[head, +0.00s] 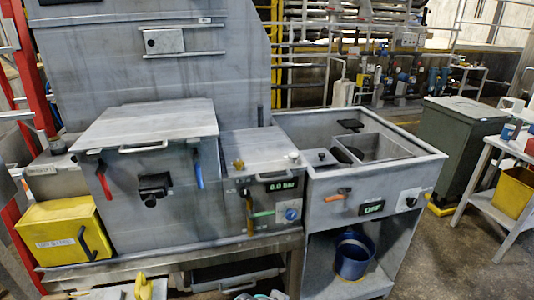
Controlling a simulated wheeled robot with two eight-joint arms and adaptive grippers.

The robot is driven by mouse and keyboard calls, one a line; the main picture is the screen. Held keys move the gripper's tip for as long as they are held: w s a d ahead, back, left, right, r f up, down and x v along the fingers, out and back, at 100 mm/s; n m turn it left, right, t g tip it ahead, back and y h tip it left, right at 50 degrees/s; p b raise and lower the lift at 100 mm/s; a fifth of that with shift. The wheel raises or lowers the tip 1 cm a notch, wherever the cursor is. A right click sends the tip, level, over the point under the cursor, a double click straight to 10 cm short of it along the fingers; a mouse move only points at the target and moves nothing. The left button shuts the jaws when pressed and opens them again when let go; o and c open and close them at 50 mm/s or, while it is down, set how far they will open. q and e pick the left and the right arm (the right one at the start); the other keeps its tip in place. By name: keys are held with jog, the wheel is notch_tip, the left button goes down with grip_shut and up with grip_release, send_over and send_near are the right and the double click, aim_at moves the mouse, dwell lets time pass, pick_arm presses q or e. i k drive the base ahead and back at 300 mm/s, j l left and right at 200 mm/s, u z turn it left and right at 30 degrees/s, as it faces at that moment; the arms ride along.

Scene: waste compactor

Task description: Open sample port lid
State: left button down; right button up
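No part is labelled as the sample port lid, so I cannot tell for sure which one it is. Neither of my grippers can be made out in the head view.
A yellow box (62,232) stands at the left. The middle panel has a "0.0 bar" display (275,186) and a blue knob (291,214). The sink front has an orange handle (336,196) and an "OFF" display (371,208). A blue bucket (353,257) stands below.

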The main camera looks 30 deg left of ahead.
aim_at(319, 156)
jog(key=u, duration=0.65)
jog(key=i+l+z, duration=0.1)
jog(key=i, duration=0.35)
jog(key=l, duration=0.1)
